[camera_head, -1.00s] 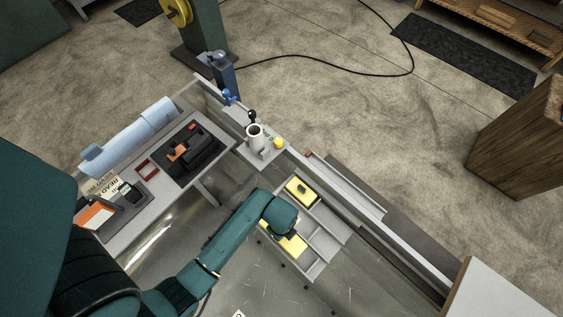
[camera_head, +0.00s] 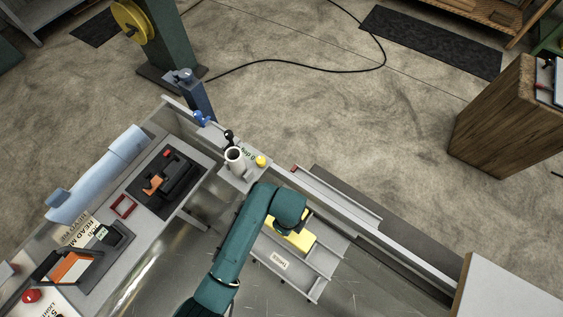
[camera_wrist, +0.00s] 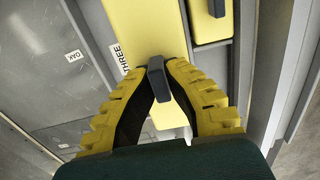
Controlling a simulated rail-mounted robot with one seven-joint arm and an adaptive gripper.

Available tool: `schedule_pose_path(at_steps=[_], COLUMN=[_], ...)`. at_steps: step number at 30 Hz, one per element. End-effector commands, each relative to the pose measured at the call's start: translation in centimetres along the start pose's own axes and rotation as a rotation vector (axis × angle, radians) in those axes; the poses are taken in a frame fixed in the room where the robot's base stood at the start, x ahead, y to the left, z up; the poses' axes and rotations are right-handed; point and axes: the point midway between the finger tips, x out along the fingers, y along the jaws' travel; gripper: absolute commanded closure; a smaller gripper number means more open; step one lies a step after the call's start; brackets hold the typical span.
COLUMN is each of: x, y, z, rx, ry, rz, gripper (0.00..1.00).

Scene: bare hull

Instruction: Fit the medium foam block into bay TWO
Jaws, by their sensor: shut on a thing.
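My gripper (camera_wrist: 160,72) is shut on the dark upright grip tab (camera_wrist: 157,80) of a yellow foam block (camera_wrist: 140,30). In the head view this block (camera_head: 293,237) shows beside my wrist, over the grey bay tray (camera_head: 325,262). The lettering THREE (camera_wrist: 120,58) is beside its left edge in the wrist view. A second yellow block (camera_wrist: 205,30) with its own dark tab lies to the right, beyond a grey divider. My wrist hides most of it in the head view. I cannot tell whether the held block is clear of the tray. No TWO label is readable.
A white mug (camera_head: 235,158) and a small yellow object (camera_head: 261,161) stand at the tray's far left. A grey rail (camera_head: 385,255) runs along the right side. A bench with a black-and-orange device (camera_head: 165,183) is at left. The tray's right-hand bays look empty.

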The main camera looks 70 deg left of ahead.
Motion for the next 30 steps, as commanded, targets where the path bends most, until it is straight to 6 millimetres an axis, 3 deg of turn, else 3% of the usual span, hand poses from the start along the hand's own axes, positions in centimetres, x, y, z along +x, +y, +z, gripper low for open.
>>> schedule_pose_path(at_steps=[3, 13, 25, 26, 27, 30], x=[3.0, 8.9, 9.5, 9.5, 9.4, 9.4], y=[0.1, 0.2, 0.2, 0.2, 0.2, 0.2], z=[0.0, 0.1, 0.1, 0.1, 0.1, 0.1], rx=[-0.001, -0.002, -0.003, -0.003, -0.003, -0.003], ry=[0.0, 0.0, 0.0, 0.0, 0.0, 0.0], rz=[0.003, 0.003, 0.001, 0.001, 0.001, 0.001], gripper=[1.0, 1.0, 1.0, 0.84, 0.76, 0.67])
